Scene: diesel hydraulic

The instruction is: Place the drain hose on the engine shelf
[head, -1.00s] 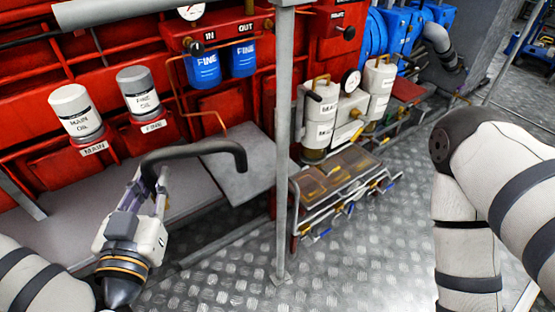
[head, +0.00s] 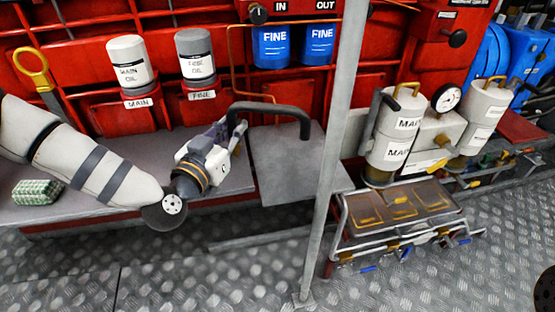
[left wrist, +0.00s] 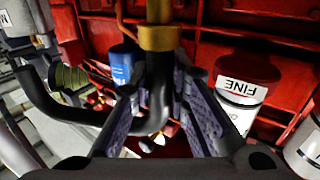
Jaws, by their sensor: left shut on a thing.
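The drain hose (head: 275,107) is a black bent tube. My left gripper (head: 236,130) is shut on one end of it, and the other end bends down over a grey plate (head: 275,160). In the left wrist view the hose (left wrist: 70,115) runs out to the left from between the fingers (left wrist: 163,100), below a brass fitting (left wrist: 160,38). The engine shelf (head: 95,203) is the grey ledge along the red engine. The gripper and hose appear above its right part; I cannot tell whether the hose touches it.
A green patterned block (head: 37,191) lies on the shelf's left part. A grey post (head: 335,150) stands right of the hose. Two oil filters (head: 130,62) and two blue filters (head: 271,48) are behind. A tool rack (head: 400,215) stands right of the post.

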